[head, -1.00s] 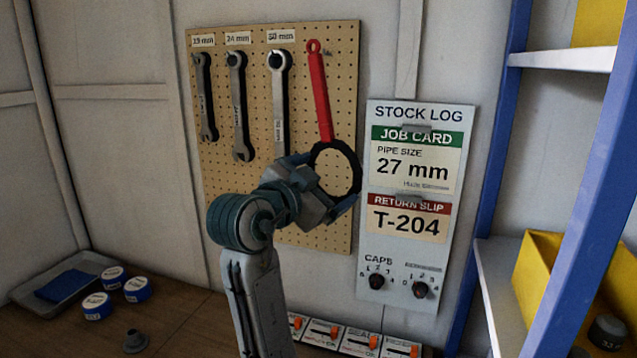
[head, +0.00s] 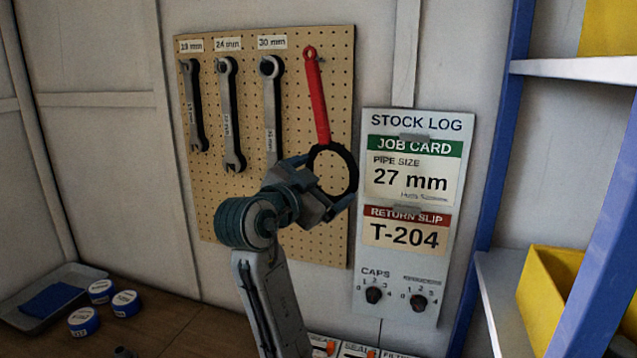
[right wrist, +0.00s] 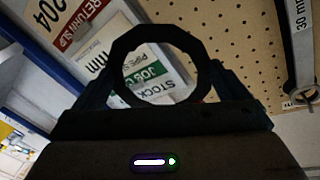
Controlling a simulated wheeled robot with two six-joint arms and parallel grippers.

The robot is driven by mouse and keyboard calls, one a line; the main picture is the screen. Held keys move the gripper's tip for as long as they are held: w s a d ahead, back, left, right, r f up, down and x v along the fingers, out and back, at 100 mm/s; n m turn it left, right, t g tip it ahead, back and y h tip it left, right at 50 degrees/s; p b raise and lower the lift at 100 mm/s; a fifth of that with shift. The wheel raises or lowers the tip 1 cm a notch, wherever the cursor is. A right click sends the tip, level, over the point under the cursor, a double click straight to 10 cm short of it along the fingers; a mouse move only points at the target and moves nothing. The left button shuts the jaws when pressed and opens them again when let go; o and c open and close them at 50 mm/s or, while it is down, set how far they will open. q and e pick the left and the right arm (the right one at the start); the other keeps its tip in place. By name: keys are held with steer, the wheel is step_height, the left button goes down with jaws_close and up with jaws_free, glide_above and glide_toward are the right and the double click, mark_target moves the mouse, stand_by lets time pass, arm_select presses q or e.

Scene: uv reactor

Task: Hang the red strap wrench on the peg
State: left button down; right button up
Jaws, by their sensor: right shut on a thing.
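The red strap wrench (head: 318,105) is upright in front of the pegboard (head: 230,205), with its red handle up and its black ring down. The ring also shows in the right wrist view (right wrist: 203,70). My right gripper (head: 328,190) is shut on the black ring. A small peg (head: 321,60) shows just right of the handle's top eye. The eye looks beside the peg, and I cannot tell the depth gap between them. My left gripper is not in view.
Several grey wrenches (head: 230,115) hang under size labels on the board's left. The stock log panel (head: 419,125) is close on the right. A blue shelf frame (head: 505,130) and a yellow bin (head: 550,285) stand farther right. Blue-labelled tins (head: 84,321) and a tray (head: 85,272) lie low left.

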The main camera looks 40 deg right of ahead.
steer(key=shift+o, duration=0.2)
steer(key=shift+w+d+f, duration=0.1)
steer(key=shift+w+d, duration=0.3)
steer(key=shift+d, duration=0.4)
steer(key=shift+w+d+r, duration=0.1)
steer(key=shift+w+d, duration=0.3)
steer(key=shift+d, duration=0.45)
steer(key=shift+w+d+f, duration=0.1)
steer(key=shift+w+d, duration=0.3)
steer(key=shift+d, duration=0.4)
steer(key=shift+w+d+f+b, duration=0.1)
steer(key=shift+d+f+b, duration=0.2)
steer(key=shift+b, duration=0.1)
steer(key=shift+w+d+f+b, duration=0.25)
steer(key=shift+w+d+b, duration=0.1)
steer(key=shift+b, duration=0.2)
steer(key=shift+c, duration=0.2)
steer(key=shift+s+r, duration=0.1)
steer(key=o, duration=0.8)
